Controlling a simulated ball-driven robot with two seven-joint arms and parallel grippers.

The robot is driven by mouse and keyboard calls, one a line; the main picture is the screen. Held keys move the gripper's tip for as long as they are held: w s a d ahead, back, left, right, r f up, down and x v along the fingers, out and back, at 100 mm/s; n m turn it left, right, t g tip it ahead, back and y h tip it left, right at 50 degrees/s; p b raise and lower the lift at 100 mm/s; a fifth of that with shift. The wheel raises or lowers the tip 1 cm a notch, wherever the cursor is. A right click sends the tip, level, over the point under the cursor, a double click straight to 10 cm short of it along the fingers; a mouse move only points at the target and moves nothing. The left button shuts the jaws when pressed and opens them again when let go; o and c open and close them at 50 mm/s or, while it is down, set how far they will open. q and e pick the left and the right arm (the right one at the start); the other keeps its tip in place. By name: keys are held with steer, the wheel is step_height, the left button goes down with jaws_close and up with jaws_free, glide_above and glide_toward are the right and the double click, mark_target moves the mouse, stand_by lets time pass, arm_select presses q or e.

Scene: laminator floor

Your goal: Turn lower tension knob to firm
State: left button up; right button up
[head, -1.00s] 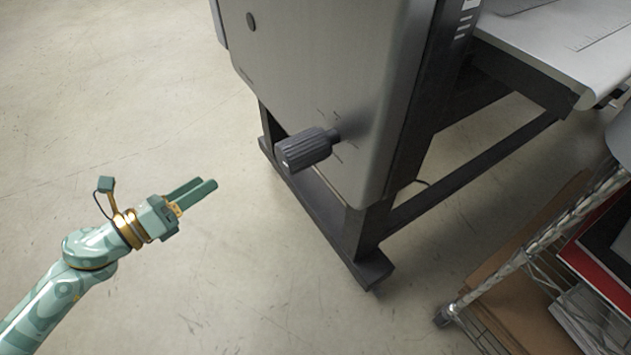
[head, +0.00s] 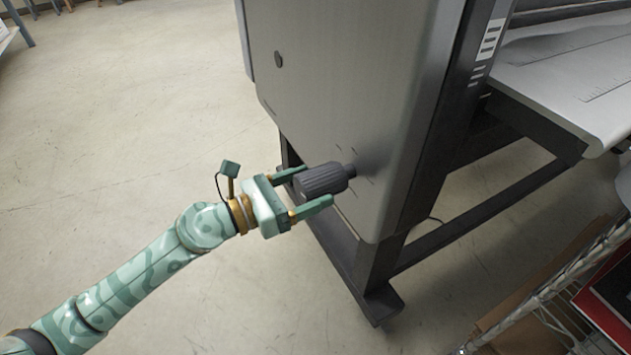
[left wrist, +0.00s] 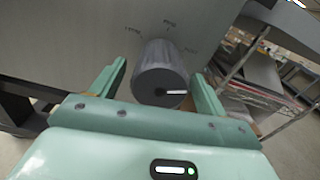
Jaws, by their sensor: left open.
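The lower tension knob (head: 323,180) is a dark grey ribbed cylinder that sticks out from the grey side panel (head: 350,90) of the laminator. In the left wrist view the knob (left wrist: 161,75) shows its end face, with a white pointer line toward the right. Faint marks and lettering arc around it on the panel; I cannot read them surely. My left gripper (head: 313,190) is open, with one finger on either side of the knob; I cannot tell whether they touch it. The left wrist view also shows the fingers (left wrist: 155,92) flanking the knob. My right gripper is not in view.
The laminator's dark stand leg and foot (head: 375,300) reach the floor below the knob. A wire shelf rack (head: 560,285) with boxes and a red item stands at lower right. A grey table (head: 570,85) extends at upper right.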

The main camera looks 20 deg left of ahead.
arm_select(q)
steer(key=shift+x, duration=1.15)
steer(key=shift+c, duration=0.3)
steer(key=c, duration=0.9)
